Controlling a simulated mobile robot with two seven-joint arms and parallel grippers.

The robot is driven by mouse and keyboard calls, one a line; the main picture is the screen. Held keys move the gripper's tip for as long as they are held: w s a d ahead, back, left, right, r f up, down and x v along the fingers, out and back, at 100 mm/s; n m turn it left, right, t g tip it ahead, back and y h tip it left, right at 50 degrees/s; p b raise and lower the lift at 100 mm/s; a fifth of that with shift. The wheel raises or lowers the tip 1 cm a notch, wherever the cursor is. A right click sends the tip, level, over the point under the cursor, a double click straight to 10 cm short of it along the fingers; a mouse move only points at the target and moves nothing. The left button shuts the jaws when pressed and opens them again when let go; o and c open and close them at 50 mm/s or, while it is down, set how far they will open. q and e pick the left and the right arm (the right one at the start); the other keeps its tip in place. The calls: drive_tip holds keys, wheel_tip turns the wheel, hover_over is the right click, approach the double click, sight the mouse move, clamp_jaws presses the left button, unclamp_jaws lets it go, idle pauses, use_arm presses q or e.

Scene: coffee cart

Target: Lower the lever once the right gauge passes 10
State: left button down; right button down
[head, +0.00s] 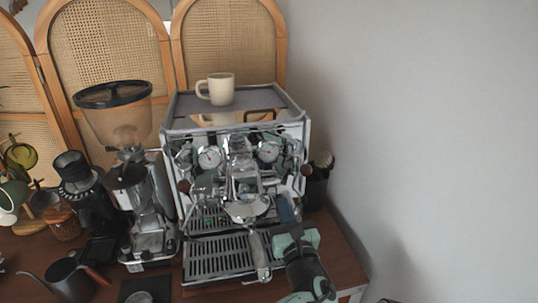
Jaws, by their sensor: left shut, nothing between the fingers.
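The espresso machine (240,122) stands on the wooden cart with a chrome front. Its left gauge (209,157) and right gauge (268,152) have pale round faces; their needles are too small to read. The group head (243,168) is between them. A portafilter handle (259,256) points down toward the front. I cannot pick out the brew lever clearly; it may be among the chrome parts or behind my gripper.
A beige cup (221,89) stands on top of the machine. A grinder (147,205) is close on the left, with a dark kettle (69,279) in front. A dark container (317,186) stands right of the machine. A bare wall (430,130) fills the right.

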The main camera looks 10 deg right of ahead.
use_arm(q)
drive_tip(key=s+b, duration=0.3)
drive_tip(key=s, duration=0.5)
drive_tip(key=shift+s+d+f, duration=0.15)
drive_tip(key=shift+s+f, duration=0.05)
drive_tip(key=shift+f, duration=0.1)
